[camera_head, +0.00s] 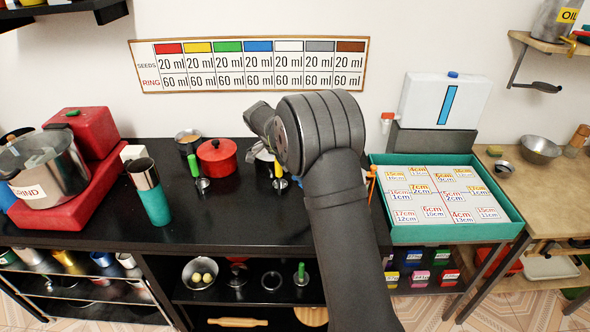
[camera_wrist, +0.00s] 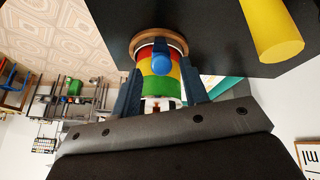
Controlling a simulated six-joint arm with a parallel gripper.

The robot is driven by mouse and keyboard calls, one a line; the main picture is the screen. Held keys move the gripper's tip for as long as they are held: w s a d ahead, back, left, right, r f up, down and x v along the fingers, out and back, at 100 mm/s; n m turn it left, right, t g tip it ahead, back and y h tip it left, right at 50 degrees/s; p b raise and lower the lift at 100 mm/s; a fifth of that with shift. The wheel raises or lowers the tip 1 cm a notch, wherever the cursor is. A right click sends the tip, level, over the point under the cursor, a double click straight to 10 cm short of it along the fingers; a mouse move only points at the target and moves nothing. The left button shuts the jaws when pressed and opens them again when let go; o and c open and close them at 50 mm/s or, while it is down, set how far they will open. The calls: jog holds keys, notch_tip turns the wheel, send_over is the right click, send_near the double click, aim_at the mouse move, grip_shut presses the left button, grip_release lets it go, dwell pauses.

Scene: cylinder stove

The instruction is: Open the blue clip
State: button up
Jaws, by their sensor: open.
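In the wrist view, a cylinder (camera_wrist: 147,70) with red, yellow and green bands stands between my gripper's fingers, against a brown round rim. A rounded blue piece, which looks like the blue clip (camera_wrist: 161,63), sits on the cylinder's near side. My gripper (camera_wrist: 158,85) is open, with one dark blue finger on each side of the cylinder. I cannot tell whether the fingers touch it.
A yellow-handled tool (camera_head: 279,172) stands close by on the counter; a yellow handle (camera_wrist: 272,30) also shows in the wrist view. A red pot (camera_head: 217,157) and a green-handled tool (camera_head: 195,166) stand to the left. A teal tray (camera_head: 377,199) lies right. The counter's front is clear.

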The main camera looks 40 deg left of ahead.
jog(key=v, duration=1.7)
jog(key=shift+r, duration=0.2)
jog(key=shift+s, duration=0.1)
jog(key=shift+c, duration=0.2)
